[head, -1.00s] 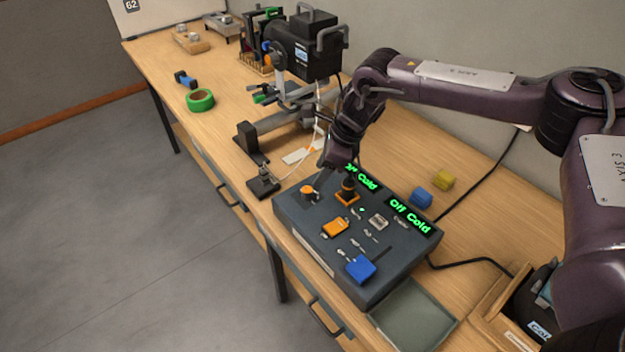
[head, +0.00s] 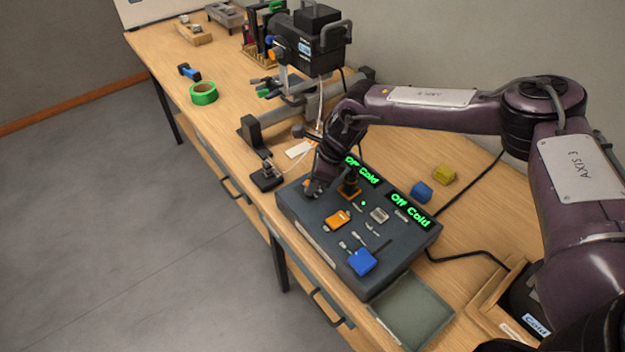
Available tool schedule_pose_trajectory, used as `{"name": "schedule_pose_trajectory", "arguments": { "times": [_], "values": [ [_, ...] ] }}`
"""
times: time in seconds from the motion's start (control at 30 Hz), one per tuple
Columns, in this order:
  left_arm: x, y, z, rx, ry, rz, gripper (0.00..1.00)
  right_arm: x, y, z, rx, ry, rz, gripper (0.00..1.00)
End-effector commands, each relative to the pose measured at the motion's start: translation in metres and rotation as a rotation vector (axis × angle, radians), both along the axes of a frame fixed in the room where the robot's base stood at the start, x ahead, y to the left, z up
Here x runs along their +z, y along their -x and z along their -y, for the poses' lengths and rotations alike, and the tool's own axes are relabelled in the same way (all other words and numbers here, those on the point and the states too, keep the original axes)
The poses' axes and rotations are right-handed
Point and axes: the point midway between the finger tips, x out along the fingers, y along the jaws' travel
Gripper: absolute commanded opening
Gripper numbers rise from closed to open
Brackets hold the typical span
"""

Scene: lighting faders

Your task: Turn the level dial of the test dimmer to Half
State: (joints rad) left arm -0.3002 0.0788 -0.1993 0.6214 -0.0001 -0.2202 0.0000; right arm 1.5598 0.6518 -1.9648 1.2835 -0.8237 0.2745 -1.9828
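The dark grey test dimmer box (head: 308,229) lies on the bench with its controls on top. Its left display (head: 361,171) and its right display (head: 409,211) both read "Off Cold" in green. An orange-and-black knob (head: 349,188) stands below the left display. My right gripper (head: 314,190) points down at the panel's far left corner, where it covers the orange dial seen there earlier. I cannot tell whether its fingers touch or grip that dial. The panel also carries an orange block (head: 337,220) and a blue block (head: 361,262). My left gripper is out of view.
A black lamp fixture (head: 310,45) on a stand is behind the box. A small black device (head: 266,178) sits close at its left. Blue (head: 421,192) and yellow (head: 444,175) cubes lie right. A grey tray (head: 411,309) is in front.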

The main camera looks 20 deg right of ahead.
Motion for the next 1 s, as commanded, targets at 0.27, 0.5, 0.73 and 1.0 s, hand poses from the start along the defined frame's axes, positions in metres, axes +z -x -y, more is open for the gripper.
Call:
{"name": "schedule_pose_trajectory", "arguments": {
  "times": [0.27,0.5,0.73,1.0],
  "values": [
    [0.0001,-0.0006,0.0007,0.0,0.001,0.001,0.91,0.0005,-0.0005,0.0003,-0.005,0.0,0.002,0.03],
    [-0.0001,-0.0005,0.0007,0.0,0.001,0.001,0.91,0.001,-0.0002,-0.0004,-0.068,-0.002,0.002,0.03],
    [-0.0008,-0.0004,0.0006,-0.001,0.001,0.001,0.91,0.0008,0.0006,-0.0011,-0.227,-0.003,0.003,0.03],
    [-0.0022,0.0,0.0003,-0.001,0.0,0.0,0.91,0.001,0.0013,-0.0023,-0.48,-0.003,0.004,0.03]
  ]
}}
